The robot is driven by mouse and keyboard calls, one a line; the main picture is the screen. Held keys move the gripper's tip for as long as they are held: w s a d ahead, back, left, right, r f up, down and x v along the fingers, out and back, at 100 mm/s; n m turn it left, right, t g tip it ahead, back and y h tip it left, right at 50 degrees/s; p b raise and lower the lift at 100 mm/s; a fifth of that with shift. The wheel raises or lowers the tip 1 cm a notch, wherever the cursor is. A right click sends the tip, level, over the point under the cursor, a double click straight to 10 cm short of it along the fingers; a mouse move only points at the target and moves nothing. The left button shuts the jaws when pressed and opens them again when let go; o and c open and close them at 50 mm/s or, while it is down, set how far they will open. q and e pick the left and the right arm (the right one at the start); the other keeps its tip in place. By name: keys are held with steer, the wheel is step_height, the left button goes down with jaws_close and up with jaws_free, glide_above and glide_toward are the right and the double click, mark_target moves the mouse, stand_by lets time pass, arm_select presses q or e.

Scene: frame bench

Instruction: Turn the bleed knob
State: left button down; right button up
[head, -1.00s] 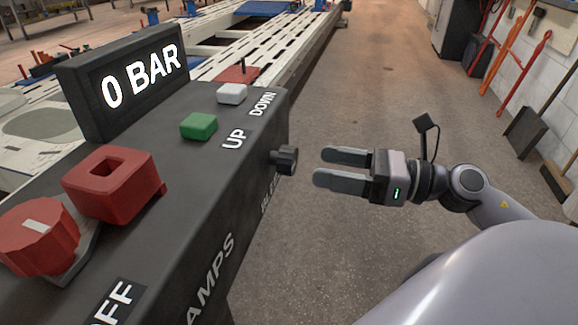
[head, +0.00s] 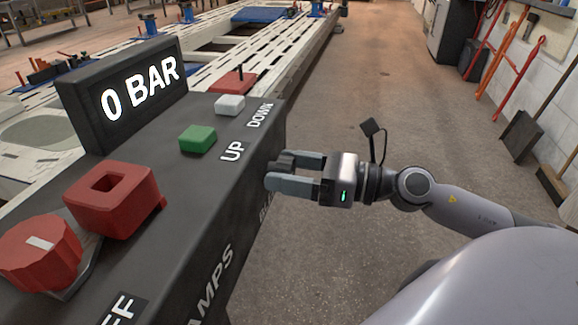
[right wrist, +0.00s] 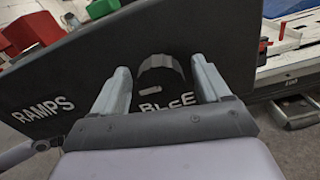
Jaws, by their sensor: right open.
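The bleed knob (head: 283,162) is a small black knob on the right side face of the dark control box (head: 215,195), partly hidden by my fingers in the head view. My right gripper (head: 279,170) is open, with its two fingertips on either side of the knob. In the right wrist view the knob (right wrist: 161,76) sits between the open fingers (right wrist: 160,85), above the partly hidden "BLEE" lettering. I cannot tell whether the fingers touch it. My left gripper is not in view.
The box top carries a "0 BAR" display (head: 138,88), a green button (head: 198,138), a white button (head: 230,105), a red square-holed block (head: 114,198) and a red rotary switch (head: 40,250). Floor (head: 375,90) right of the box is clear. Tools lean on the right wall.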

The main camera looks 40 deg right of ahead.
steer(key=shift+a, duration=0.1)
steer(key=c, duration=1)
